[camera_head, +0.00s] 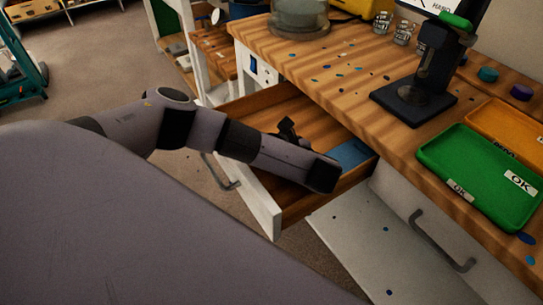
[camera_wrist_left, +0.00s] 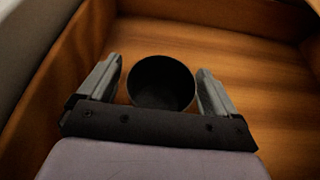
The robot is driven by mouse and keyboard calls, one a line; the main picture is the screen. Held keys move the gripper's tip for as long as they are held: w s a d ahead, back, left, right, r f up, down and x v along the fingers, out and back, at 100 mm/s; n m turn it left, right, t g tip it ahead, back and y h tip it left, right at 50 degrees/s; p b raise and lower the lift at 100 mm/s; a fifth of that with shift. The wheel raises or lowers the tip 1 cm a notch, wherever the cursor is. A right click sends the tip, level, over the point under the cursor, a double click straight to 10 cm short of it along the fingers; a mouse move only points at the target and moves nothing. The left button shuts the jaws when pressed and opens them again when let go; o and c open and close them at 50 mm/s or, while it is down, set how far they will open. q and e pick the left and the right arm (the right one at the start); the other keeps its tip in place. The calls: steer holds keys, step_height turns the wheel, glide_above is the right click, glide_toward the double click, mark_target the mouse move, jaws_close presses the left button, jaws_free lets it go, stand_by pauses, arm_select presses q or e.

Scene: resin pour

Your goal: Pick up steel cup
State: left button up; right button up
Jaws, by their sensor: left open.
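The steel cup (camera_wrist_left: 160,84) shows in the left wrist view as a round, dark opening with a thin rim, seen from above. It stands inside the open wooden drawer. My left gripper (camera_wrist_left: 160,88) is open, with one finger on each side of the cup. A narrow gap seems to show at both sides, and the cup's lower edge is hidden by the gripper body. In the head view my left arm reaches into the drawer (camera_head: 305,115); I cannot make out the cup or the fingertips there. My right gripper is not in view.
The drawer walls surround my left gripper, and a blue item (camera_head: 350,153) lies at the drawer's right end. On the worktop (camera_head: 300,52) are a black stand (camera_head: 420,85), a green tray (camera_head: 480,175) marked OK, an orange tray (camera_head: 510,128) and small glasses (camera_head: 403,32).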

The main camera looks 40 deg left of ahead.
arm_select(q)
steer(key=shift+a, duration=0.15)
steer(key=shift+c, duration=0.2)
steer(key=c, duration=1)
steer(key=shift+r+p, duration=0.75)
steer(key=shift+r, duration=0.05)
step_height(320, 180, up, 18)
steer(key=p, duration=0.9)
steer(key=shift+r, duration=0.15)
